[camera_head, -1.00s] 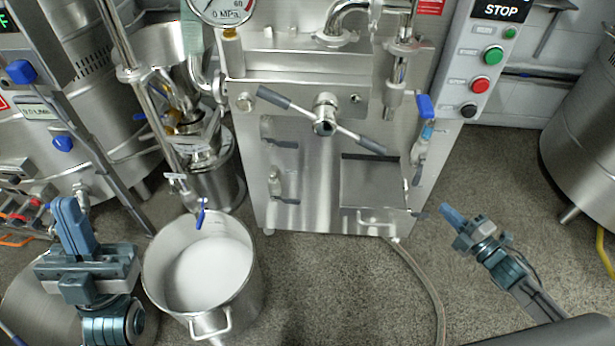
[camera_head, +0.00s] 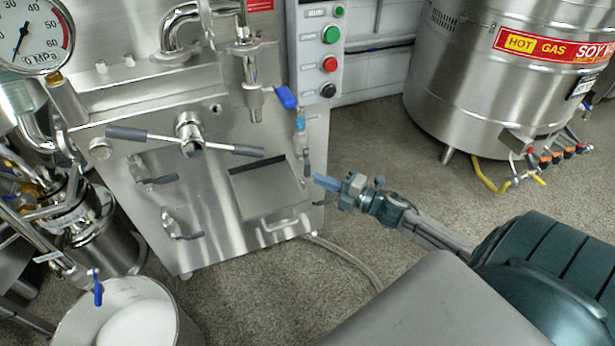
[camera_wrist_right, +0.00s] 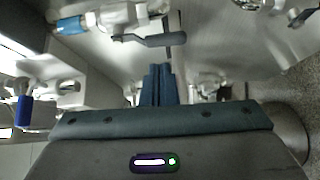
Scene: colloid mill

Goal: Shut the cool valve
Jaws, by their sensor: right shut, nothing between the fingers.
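The labels are too small to tell which valve is the cool valve. At the right edge of the steel machine, a blue lever (camera_head: 286,97) sits above a valve with a blue fitting (camera_head: 300,122) and a grey lever (camera_head: 306,162). Two more grey-handled valves, an upper one (camera_head: 155,180) and a lower one (camera_head: 180,228), are on the front panel. My right gripper (camera_head: 320,182) is shut and empty, just right of the grey lever. In the right wrist view its fingers (camera_wrist_right: 157,86) point at a grey lever (camera_wrist_right: 150,40); contact is not clear. My left gripper is out of view.
A two-armed grey-tipped handle (camera_head: 188,133) projects from the panel. A pot of white liquid (camera_head: 165,290) stands at lower left. A hose (camera_head: 345,252) runs over the floor below my right arm. A large steel drum (camera_head: 475,80) stands at back right.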

